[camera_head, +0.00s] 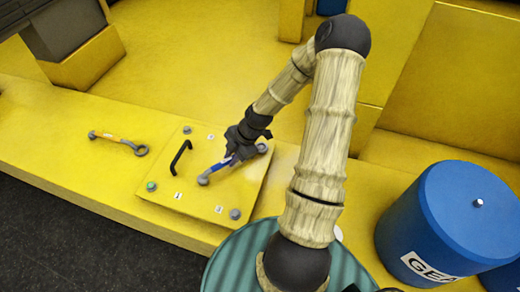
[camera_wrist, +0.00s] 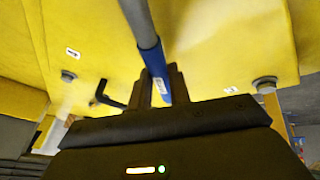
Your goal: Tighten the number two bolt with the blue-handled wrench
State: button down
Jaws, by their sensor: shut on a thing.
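My gripper (camera_head: 234,152) is shut on the blue handle of the wrench (camera_head: 222,163). The wrench's grey ring end (camera_head: 203,180) is over the yellow plate, between the bolts and on none of them; whether it touches the plate I cannot tell. In the wrist view the blue handle (camera_wrist: 152,62) stands between my fingers (camera_wrist: 160,82), its grey shaft running out of the top. The plate (camera_head: 200,155) has a bolt near each corner: front (camera_head: 235,214), left (camera_head: 151,186), back (camera_head: 187,129) and right (camera_head: 262,147), partly behind my gripper. The small number labels are too blurred to read.
A black handle (camera_head: 180,157) sticks up from the plate. An orange-handled wrench (camera_head: 115,139) lies on the yellow ledge to the left. A blue drum (camera_head: 450,215) stands at the right. The ledge between the plate and the orange wrench is clear.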

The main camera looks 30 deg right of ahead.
jog(key=shift+w, duration=0.1)
jog(key=shift+w+m, duration=0.3)
jog(key=shift+m, duration=0.1)
dwell(0.4)
jog(key=shift+w+m+t, duration=0.3)
jog(key=shift+w+m, duration=0.1)
jog(key=shift+w+b, duration=0.1)
jog(key=shift+b, duration=0.2)
jog(key=shift+w+m+h, duration=0.25)
jog(key=shift+m+h, duration=0.05)
jog(key=shift+w+d+m, duration=0.1)
jog(key=shift+w+m, duration=0.2)
jog(key=shift+w, duration=0.05)
